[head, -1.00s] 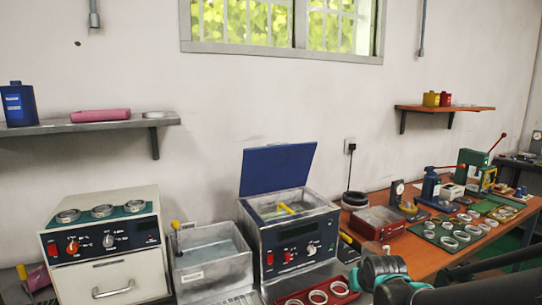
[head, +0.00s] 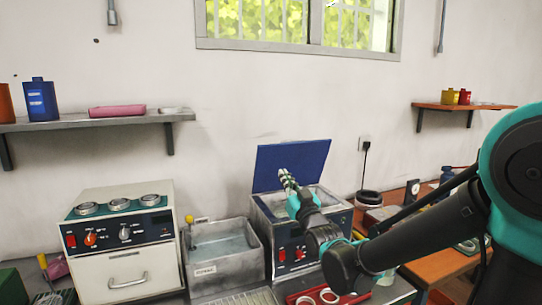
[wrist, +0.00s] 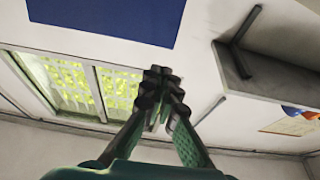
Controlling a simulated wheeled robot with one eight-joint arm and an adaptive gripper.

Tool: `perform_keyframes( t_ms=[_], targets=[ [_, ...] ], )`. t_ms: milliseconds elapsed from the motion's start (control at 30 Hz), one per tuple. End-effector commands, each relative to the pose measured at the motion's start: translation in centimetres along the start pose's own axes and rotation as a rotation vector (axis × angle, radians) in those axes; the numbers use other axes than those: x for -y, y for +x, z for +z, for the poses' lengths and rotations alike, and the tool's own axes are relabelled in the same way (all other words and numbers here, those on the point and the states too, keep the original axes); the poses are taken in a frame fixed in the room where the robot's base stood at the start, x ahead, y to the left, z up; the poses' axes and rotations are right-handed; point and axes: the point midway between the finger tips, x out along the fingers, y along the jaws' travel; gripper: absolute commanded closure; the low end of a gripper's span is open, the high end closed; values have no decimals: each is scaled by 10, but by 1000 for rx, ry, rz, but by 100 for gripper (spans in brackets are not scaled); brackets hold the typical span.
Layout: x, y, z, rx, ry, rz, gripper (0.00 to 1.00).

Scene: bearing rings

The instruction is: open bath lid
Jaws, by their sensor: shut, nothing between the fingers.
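The bath (head: 262,207) is a metal tank with a dark blue front panel, red switches and a knob. Its blue lid (head: 311,160) stands raised at the back, tilted slightly backward, so the bath is open. In the wrist view the blue panel at the top looks like the lid (wrist: 105,12). My gripper (head: 285,176) shows in front of the lid, above the bath opening, fingers pointing up. Its fingers (wrist: 160,78) are closed together and empty in the wrist view. Whether it touches the lid I cannot tell. My arm hides part of the bath.
An open grey tank (head: 222,276) stands left of the bath, and an oven-like unit (head: 125,262) with rings on top is further left. A red tray (head: 347,299) with rings lies in front. A wall shelf (head: 95,123) is at left, another (head: 465,107) at right.

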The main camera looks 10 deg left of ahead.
Motion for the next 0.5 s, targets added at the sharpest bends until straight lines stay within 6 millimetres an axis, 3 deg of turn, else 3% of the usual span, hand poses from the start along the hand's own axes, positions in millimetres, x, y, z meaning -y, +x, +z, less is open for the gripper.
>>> perform_keyframes(
  t_ms=[167, 500],
  targets=[
    [2, 15, -2, -11, 1, -3, 100],
    [2, 79, -2, -9, 1, -2, 100]
  ],
)
